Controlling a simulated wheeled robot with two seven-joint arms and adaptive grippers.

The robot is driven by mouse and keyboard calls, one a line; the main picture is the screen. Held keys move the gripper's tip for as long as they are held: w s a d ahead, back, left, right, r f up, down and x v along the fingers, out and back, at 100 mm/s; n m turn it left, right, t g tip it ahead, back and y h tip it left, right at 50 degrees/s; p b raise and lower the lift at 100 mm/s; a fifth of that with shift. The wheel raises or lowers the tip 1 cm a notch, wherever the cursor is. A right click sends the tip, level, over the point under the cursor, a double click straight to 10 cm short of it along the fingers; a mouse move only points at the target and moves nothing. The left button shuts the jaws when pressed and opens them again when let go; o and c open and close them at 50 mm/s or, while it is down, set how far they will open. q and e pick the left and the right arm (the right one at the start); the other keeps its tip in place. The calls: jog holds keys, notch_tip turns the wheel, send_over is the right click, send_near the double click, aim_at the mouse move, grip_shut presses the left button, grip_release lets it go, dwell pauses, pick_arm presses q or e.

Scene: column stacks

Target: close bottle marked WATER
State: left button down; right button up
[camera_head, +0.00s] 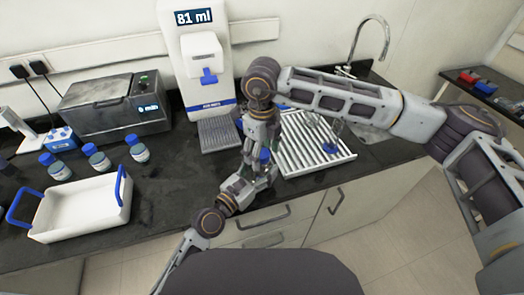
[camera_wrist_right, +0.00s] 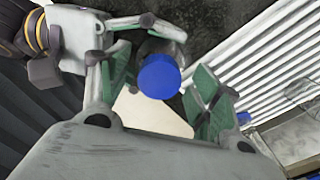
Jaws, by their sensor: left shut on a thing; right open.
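A bottle with a blue cap (camera_wrist_right: 159,77) shows in the right wrist view, seen from its cap end; its label is not visible. My left gripper (camera_wrist_right: 150,27) comes in from the upper left and is shut on the bottle. My right gripper (camera_wrist_right: 163,88) is open, with green-padded fingers on either side of the cap and gaps visible. In the head view, my left gripper (camera_head: 262,181) and right gripper (camera_head: 256,148) meet at the counter's front edge. The blue cap (camera_head: 265,155) is partly hidden there. I cannot tell how tightly it sits.
Several blue-capped bottles (camera_head: 96,157) stand at the left, behind a white tray (camera_head: 85,217) with blue handles. A dispenser (camera_head: 205,60) reading 81 ml and a grey box device (camera_head: 112,107) stand at the back. A white ribbed drainboard (camera_head: 318,150) and sink lie right of my grippers.

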jog(key=shift+r, duration=0.1)
notch_tip(320, 180, up, 12)
dwell(0.8)
pick_arm(q)
jog(key=shift+c, duration=1.7)
grip_release()
jog(key=shift+s+a, duration=0.1)
jog(key=shift+v, duration=5.75)
jog(key=shift+a, duration=0.15)
jog(key=shift+s+f, duration=0.1)
jog(key=shift+s, duration=0.05)
pick_arm(e)
jog(key=shift+s+f, duration=0.1)
jog(key=shift+f, duration=0.1)
